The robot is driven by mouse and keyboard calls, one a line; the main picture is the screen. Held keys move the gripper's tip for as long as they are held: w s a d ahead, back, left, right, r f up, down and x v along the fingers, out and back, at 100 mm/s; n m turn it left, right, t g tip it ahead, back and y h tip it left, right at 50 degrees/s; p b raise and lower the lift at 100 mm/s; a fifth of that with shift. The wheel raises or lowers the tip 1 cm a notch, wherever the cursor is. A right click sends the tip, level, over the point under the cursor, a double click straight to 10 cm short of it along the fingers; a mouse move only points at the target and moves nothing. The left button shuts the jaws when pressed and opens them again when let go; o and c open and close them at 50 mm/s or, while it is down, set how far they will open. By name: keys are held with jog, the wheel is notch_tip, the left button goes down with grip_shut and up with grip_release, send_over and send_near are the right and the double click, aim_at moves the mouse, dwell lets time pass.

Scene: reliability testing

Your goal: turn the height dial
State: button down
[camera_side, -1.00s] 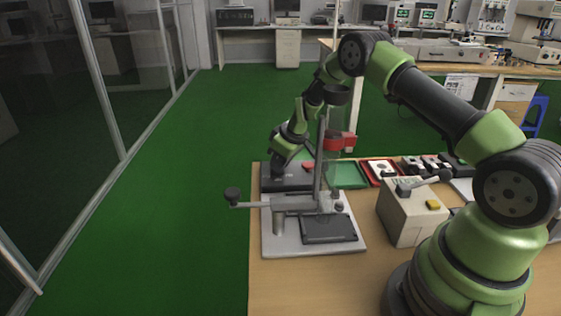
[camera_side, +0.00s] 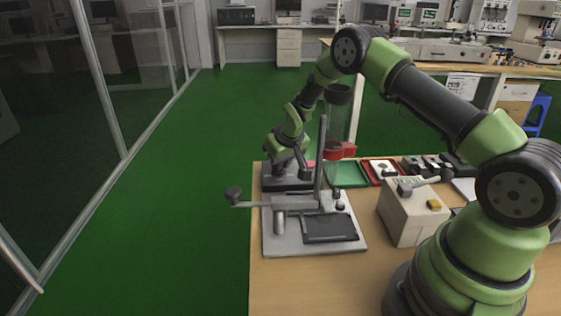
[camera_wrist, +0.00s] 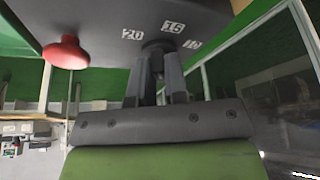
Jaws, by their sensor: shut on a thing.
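The height dial (camera_wrist: 157,47) is a small dark knob on a dark panel (camera_wrist: 100,22) in the wrist view. White number labels 20, 15 and one partly cut off surround it. My gripper (camera_wrist: 160,60) has both dark fingers closed around the knob, partly hiding it. In the side view my wrist is bent down over a dark grey device (camera_side: 287,183) at the table's far left corner. The fingertips and dial are hidden there by my wrist. I cannot read the dial's setting.
A stand with a metal post (camera_side: 321,165) and a clear tube with a red collar (camera_side: 334,153) stands close to my wrist. A beige box (camera_side: 411,216) and a green tray (camera_side: 349,174) lie to the right.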

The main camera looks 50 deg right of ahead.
jog(key=c, duration=1.1)
grip_release()
jog(key=shift+c, duration=0.2)
jog(key=v, duration=1)
